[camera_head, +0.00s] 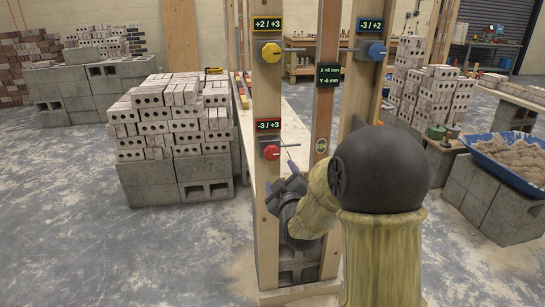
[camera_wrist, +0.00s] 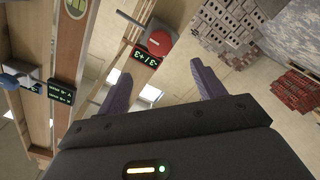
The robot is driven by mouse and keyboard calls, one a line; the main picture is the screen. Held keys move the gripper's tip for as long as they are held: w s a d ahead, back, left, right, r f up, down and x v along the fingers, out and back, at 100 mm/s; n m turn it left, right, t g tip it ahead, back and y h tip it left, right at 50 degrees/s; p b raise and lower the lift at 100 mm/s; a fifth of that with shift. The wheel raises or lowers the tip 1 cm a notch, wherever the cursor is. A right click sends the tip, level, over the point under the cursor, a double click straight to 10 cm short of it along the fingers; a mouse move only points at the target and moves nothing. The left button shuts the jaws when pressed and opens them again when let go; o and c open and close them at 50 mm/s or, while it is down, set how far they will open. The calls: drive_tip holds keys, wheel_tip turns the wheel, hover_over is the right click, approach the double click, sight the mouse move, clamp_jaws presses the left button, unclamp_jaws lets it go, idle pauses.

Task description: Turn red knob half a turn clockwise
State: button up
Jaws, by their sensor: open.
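The red knob (camera_head: 271,152) sits on the left wooden post, under a small display reading -3 / +3 (camera_head: 269,125). A thin rod runs out to the right from beside it. In the wrist view the red knob (camera_wrist: 159,43) shows beyond my fingertips, roughly between them, with its display (camera_wrist: 146,57) beside it. My gripper (camera_head: 285,178) is just below and to the right of the knob in the head view. In the wrist view its two fingers (camera_wrist: 158,80) are spread apart with nothing between them. They appear clear of the knob.
A yellow knob (camera_head: 271,52) is higher on the same post, and a blue knob (camera_head: 377,51) is on the right post. A centre display (camera_head: 328,75) reads X +0 mm, Y -6 mm. Stacked bricks (camera_head: 170,120) stand left; a blue tub (camera_head: 510,160) of mortar stands right.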

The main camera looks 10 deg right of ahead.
sight(272, 155)
drive_tip(key=w, duration=1.2)
drive_tip(key=shift+w, duration=0.2)
drive_tip(key=c, duration=1)
